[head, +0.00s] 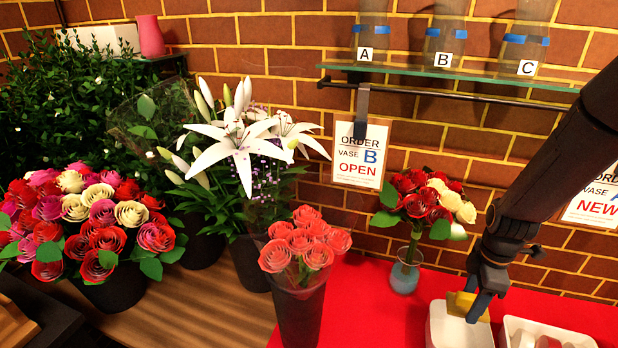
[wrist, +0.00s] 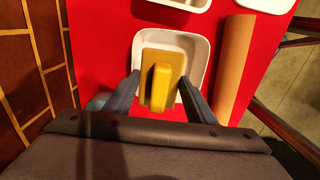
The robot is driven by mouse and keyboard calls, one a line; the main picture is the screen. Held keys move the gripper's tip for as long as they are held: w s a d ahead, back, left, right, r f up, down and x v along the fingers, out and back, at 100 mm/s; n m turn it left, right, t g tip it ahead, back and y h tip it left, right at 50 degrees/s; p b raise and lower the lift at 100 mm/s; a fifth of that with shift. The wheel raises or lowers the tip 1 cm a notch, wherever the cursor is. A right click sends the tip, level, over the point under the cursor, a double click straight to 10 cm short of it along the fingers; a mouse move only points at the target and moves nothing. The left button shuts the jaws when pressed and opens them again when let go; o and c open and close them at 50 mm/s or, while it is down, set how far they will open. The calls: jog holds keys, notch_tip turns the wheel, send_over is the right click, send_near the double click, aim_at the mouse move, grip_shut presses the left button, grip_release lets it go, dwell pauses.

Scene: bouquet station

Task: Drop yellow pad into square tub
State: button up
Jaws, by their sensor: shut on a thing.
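The yellow pad (wrist: 163,88) is a yellow block with a flat tan-yellow plate beneath it. My gripper (wrist: 158,98) is shut on it, with one dark finger on each side. In the head view my gripper (head: 478,308) points down and the pad (head: 460,304) shows at its fingers. The white square tub (wrist: 204,52) lies below the pad in the wrist view, and the pad covers much of its inside. In the head view the tub (head: 450,334) stands on the red cloth, with the pad over its opening. Whether the pad touches the tub I cannot tell.
A second white tub (head: 560,330) with things in it stands to the right. A brown strip (wrist: 234,70) lies beside the square tub in the wrist view. A small vase of roses (head: 405,274) stands behind left, and a dark bucket of coral roses (head: 299,312) farther left.

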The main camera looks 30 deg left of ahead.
notch_tip(320, 180, down, 6)
jog(key=b, duration=0.3)
jog(key=shift+b, duration=0.3)
jog(key=o, duration=1.1)
jog(key=shift+r, duration=0.1)
jog(key=shift+r+b, duration=1.1)
jog(key=shift+r, duration=2.75)
